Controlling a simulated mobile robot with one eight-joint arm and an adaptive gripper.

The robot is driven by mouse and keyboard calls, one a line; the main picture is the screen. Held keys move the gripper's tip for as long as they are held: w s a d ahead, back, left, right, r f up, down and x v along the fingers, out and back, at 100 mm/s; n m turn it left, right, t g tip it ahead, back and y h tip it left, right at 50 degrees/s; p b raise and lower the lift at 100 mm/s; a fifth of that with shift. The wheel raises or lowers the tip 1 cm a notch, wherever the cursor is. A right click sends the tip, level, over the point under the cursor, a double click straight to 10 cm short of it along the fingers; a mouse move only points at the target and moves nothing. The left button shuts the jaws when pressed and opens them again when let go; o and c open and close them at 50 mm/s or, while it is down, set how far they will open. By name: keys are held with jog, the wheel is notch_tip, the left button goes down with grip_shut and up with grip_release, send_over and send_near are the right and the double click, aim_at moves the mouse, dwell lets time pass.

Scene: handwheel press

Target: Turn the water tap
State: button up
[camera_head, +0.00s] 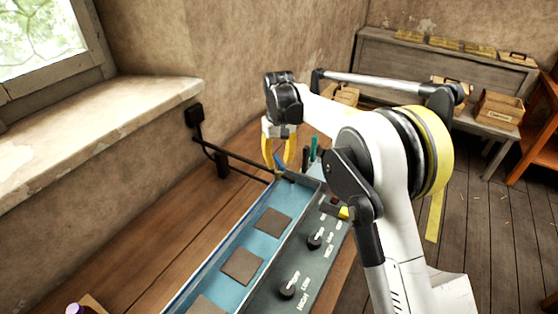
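My gripper (280,160) points down at the far end of a long blue trough, its two yellow fingers apart. A small blue lever-like piece (280,167) shows at the fingertips, by the end of a black pipe (240,158) that runs from the wall. It looks like the tap's handle, but the tap body is not clear at this size. I cannot tell whether a finger touches it. A green upright piece (314,146) stands just right of the gripper.
The blue trough (240,237) holds several brown square plates. A dark panel with black knobs (287,292) runs along its right side. A window ledge (110,125) is at left. A grey bench (390,58) and wooden boxes (498,109) stand behind; the floor at right is open.

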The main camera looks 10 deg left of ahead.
aim_at(279, 161)
notch_tip(279, 161, up, 12)
dwell(0.6)
jog(key=s+d+r+m+t+b, duration=0.25)
jog(key=s+d, duration=0.35)
jog(key=d, duration=0.4)
jog(key=s+d+r+m+t+b, duration=0.1)
jog(key=s+d+r, duration=0.3)
jog(key=s+d, duration=0.5)
jog(key=s+d+f+m+t+b, duration=0.2)
jog(key=s+d+f+m+t, duration=0.1)
jog(key=s+d+f, duration=0.9)
jog(key=s+d, duration=0.1)
jog(key=s, duration=0.3)
jog(key=shift+s+d+f+t, duration=0.15)
jog(key=shift+d+f+t, duration=0.1)
jog(key=shift+d+t, duration=0.1)
dwell(3.0)
